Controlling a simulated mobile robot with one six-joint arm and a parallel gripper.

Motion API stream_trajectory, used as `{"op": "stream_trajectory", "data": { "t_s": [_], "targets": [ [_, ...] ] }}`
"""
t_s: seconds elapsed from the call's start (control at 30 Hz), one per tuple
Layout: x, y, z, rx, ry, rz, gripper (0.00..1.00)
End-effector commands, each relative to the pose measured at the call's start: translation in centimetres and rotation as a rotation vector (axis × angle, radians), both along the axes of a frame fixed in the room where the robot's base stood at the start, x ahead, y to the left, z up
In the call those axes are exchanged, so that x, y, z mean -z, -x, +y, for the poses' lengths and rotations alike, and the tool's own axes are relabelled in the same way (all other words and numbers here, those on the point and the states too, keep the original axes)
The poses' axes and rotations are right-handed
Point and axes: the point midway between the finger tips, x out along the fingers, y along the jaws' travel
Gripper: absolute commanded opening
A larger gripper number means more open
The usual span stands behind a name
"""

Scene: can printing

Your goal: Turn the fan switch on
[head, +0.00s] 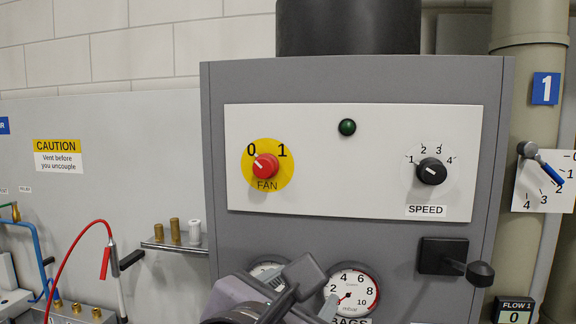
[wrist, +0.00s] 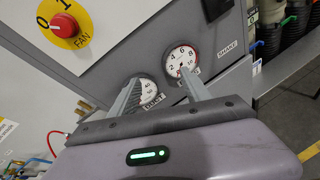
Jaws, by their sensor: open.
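The fan switch is a red knob (head: 265,167) on a yellow disc marked 0 and 1, labelled FAN, on the white panel of a grey cabinet. Its small pale mark appears to point up-left, toward the 0. The knob also shows at the upper left of the wrist view (wrist: 64,25). My gripper (head: 316,290) is below the knob and slightly right, in front of the gauges and apart from the panel. In the wrist view its two fingers (wrist: 158,84) stand wide apart with nothing between them.
A dark green lamp (head: 347,127) and a black speed knob (head: 431,171) share the panel. A black lever (head: 455,260) juts out at lower right. A round gauge (head: 355,291) sits behind my gripper. A red hose (head: 72,250) hangs at left. The panel front around the fan knob is clear.

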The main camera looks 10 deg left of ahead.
Motion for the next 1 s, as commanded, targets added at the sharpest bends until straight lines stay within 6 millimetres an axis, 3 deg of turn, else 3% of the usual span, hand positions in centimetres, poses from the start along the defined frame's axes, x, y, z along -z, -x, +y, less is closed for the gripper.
{"op": "stream_trajectory", "data": {
  "t_s": [0.03, 0.1, 0.2, 0.27, 0.37, 0.7, 0.83, 1.0],
  "targets": [
    [-5.5, 0.7, 3.0, -0.085, 0.107, -0.068, 0.56],
    [-9.6, 1.8, 6.1, -0.165, 0.237, -0.161, 0.56],
    [-12.4, 2.9, 8.4, -0.216, 0.332, -0.240, 0.56],
    [-12.8, 2.9, 8.9, -0.224, 0.355, -0.257, 0.56],
    [-12.6, 1.3, 8.8, -0.222, 0.361, -0.261, 0.56],
    [-12.6, -9.0, 8.7, -0.221, 0.359, -0.257, 0.56],
    [-12.6, -11.9, 8.7, -0.223, 0.357, -0.257, 0.56],
    [-12.5, -13.9, 8.8, -0.225, 0.356, -0.258, 0.56]
  ]
}}
